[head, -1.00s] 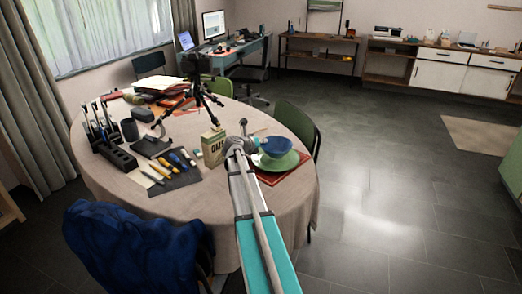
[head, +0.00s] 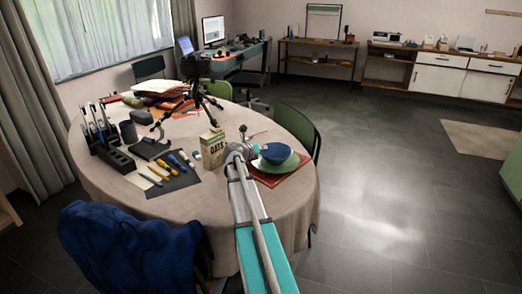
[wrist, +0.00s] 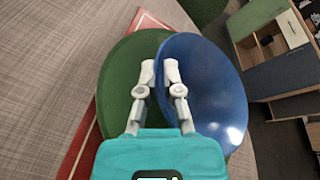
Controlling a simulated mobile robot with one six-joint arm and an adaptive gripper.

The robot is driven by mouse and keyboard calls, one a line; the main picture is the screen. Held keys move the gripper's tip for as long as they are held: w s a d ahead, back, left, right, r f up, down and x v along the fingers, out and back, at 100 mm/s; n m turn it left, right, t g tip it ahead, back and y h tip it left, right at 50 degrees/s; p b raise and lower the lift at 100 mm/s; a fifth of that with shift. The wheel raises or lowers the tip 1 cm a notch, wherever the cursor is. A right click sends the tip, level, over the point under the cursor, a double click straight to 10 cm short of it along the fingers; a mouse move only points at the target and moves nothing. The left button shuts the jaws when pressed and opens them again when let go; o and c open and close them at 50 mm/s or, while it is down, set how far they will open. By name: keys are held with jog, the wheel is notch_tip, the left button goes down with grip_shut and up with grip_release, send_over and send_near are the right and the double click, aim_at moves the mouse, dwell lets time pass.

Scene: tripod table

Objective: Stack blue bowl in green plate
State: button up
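The blue bowl (head: 275,153) is over the green plate (head: 292,168) in the head view. In the wrist view the bowl (wrist: 207,90) covers the right part of the plate (wrist: 118,75) and reaches past its right edge. My gripper (wrist: 159,72) has one finger on each side of the bowl's near-left rim, with only a narrow gap between them, and appears shut on that rim. The bowl's underside is hidden, so I cannot tell whether it touches the plate. In the head view my arm hides part of the gripper.
The plate lies on a red mat (head: 263,180) near the right edge of the round table (head: 150,215). An oats box (head: 213,147) stands left of my gripper. Farther left are a tool mat (head: 172,183), a black tripod (head: 196,95) and a tool rack (head: 116,156). A green chair (head: 298,124) stands behind.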

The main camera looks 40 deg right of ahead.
jog(key=o, duration=0.4)
jog(key=shift+r, duration=0.15)
jog(key=shift+r+p, duration=0.2)
jog(key=shift+p, duration=0.15)
jog(key=shift+a+r, duration=0.15)
jog(key=shift+a, duration=0.05)
jog(key=p+v, duration=0.3)
jog(key=v, duration=0.8)
jog(key=shift+s+a+p, duration=0.1)
jog(key=shift+a+p, duration=0.2)
jog(key=shift+p, duration=0.05)
